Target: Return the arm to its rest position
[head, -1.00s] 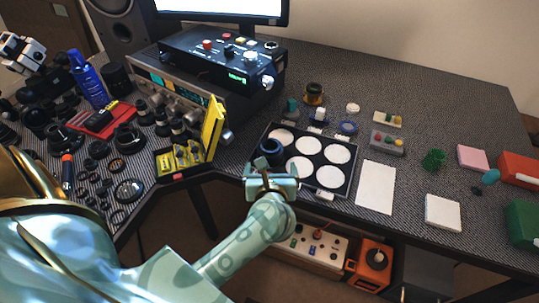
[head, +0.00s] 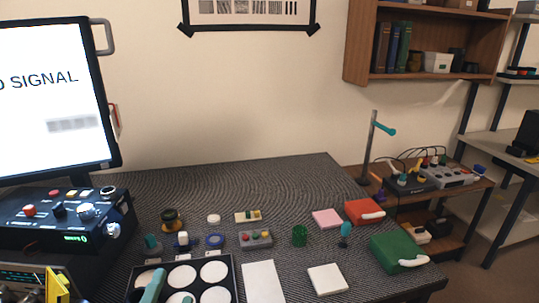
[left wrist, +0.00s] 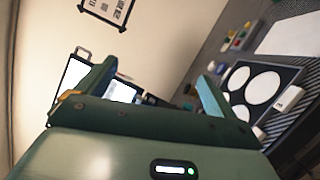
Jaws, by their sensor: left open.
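My left gripper (head: 170,288) shows only by its pale green fingertips at the bottom edge of the head view, in front of the black tray (head: 231,268) with white round spots. In the left wrist view its two fingers (left wrist: 157,72) stand wide apart with nothing between them. The tray (left wrist: 297,72) shows beyond the right finger in that view. The rest of the left arm is out of the head view. My right gripper is in neither view.
A control box (head: 62,215) and monitor (head: 55,100) stand at the left. Small parts, a white pad (head: 263,282), a white block (head: 327,279) and a green case (head: 397,252) lie to the right. The back of the table is clear.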

